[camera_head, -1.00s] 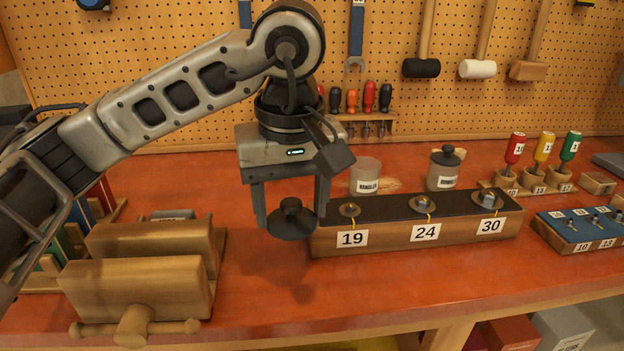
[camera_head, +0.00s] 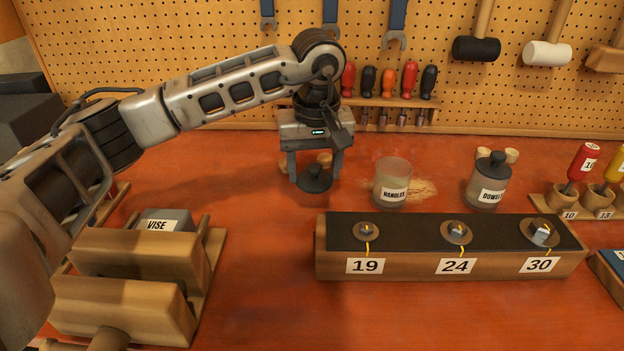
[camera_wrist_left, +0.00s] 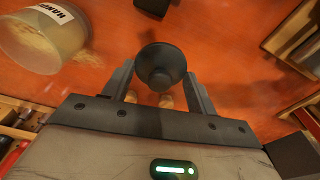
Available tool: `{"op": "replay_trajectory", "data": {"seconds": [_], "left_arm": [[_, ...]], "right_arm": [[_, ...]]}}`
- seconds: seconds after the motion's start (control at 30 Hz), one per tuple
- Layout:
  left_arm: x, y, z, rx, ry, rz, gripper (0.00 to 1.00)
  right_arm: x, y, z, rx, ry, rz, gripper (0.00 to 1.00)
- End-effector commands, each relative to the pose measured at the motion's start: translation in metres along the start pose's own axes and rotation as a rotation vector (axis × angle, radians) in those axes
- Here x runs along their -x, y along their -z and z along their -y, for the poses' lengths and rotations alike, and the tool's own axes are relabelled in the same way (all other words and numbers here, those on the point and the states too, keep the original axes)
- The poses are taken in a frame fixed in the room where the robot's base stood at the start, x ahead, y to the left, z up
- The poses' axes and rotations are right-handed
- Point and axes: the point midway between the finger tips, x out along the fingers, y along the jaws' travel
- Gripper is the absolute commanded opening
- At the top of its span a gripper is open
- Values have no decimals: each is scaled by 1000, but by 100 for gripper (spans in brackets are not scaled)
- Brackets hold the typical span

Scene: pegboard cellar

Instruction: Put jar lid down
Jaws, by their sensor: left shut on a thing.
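The jar lid (camera_head: 314,180) is a dark round disc with a knob on top. It sits between the fingers of my left gripper (camera_head: 314,172), which is shut on it. It also shows between the fingers in the left wrist view (camera_wrist_left: 160,62). The lid is low over the red bench, left of the open glass jar labelled HANDLES (camera_head: 391,187); I cannot tell whether it touches the bench. My right gripper is not in view.
Small wooden pieces (camera_head: 324,158) lie just behind the lid. A lidded jar (camera_head: 487,185) stands farther right. A long block marked 19, 24 and 30 (camera_head: 410,264) lies in front, and a wooden vise (camera_head: 125,290) at left. Bare bench (camera_head: 255,220) lies between vise and block.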

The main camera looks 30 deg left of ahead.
Motion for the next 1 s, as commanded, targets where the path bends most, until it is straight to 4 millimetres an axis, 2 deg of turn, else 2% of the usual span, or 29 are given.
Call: {"op": "replay_trajectory", "data": {"seconds": [0.3,0.5,0.9,0.93,1.0], "left_arm": [[-29,18,2,1,1,1,36],[-54,15,2,-1,1,1,36],[-62,14,2,0,-1,-1,35],[-61,14,2,0,-1,-1,66],[-60,14,2,0,-1,-1,80]], "right_arm": [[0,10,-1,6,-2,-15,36],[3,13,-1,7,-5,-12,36],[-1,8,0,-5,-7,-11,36],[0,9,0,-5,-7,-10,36],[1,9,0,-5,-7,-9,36]]}}
